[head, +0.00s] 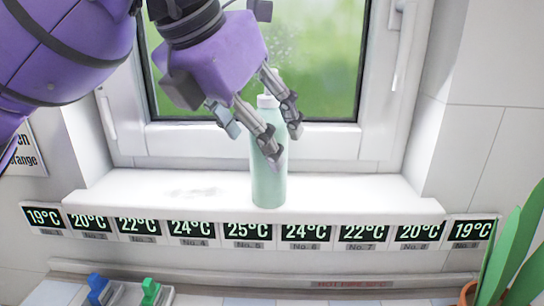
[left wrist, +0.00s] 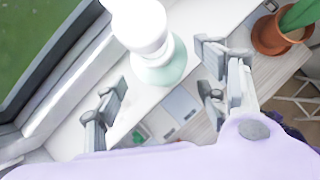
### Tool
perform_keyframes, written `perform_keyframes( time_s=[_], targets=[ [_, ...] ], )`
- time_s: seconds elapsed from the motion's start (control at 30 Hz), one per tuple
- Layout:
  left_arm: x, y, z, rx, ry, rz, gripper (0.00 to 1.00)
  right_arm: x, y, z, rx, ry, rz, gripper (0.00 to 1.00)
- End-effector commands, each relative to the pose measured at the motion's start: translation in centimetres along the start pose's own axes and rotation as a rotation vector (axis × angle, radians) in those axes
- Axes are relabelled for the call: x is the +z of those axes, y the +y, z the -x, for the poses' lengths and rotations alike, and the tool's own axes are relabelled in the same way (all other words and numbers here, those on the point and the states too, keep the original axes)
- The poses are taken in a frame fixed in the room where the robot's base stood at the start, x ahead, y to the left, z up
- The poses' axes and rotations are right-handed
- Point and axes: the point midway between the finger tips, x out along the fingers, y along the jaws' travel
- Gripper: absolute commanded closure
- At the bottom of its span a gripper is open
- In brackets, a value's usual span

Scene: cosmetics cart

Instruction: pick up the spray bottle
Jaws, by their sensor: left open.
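The spray bottle (head: 268,178) is pale green with a white top and stands upright on the white window sill. In the left wrist view the spray bottle (left wrist: 163,62) is seen from above, its white top large at the upper middle. My left gripper (head: 280,140) is open, and its fingers overlap the upper part of the bottle in the head view. In the left wrist view the left gripper (left wrist: 165,95) has its fingers spread to either side, with the bottle ahead between them. I cannot tell whether a finger touches it. My right gripper is in neither view.
The window sill (head: 345,192) is clear on both sides of the bottle. The window frame (head: 335,140) stands close behind. A row of temperature displays (head: 190,229) lines the sill's front. A potted plant (head: 508,260) is at the lower right; blue and green switches (head: 98,285) are lower left.

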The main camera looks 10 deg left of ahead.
Motion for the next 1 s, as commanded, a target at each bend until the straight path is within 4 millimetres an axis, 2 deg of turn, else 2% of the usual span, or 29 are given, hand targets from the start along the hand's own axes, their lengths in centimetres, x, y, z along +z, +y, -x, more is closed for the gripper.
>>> perform_keyframes(
  time_s=[0.3, 0.6, 1.0],
  targets=[
    [-0.2, -0.4, -4.5, -0.002, 0.003, 0.000, 0.34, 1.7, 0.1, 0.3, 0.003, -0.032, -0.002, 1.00],
    [-0.1, -0.4, -5.1, -0.002, 0.000, 0.000, 0.34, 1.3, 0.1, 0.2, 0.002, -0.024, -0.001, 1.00],
    [-0.1, -0.4, -5.0, -0.003, 0.000, -0.001, 0.85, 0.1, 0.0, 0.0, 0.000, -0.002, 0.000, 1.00]
  ],
)
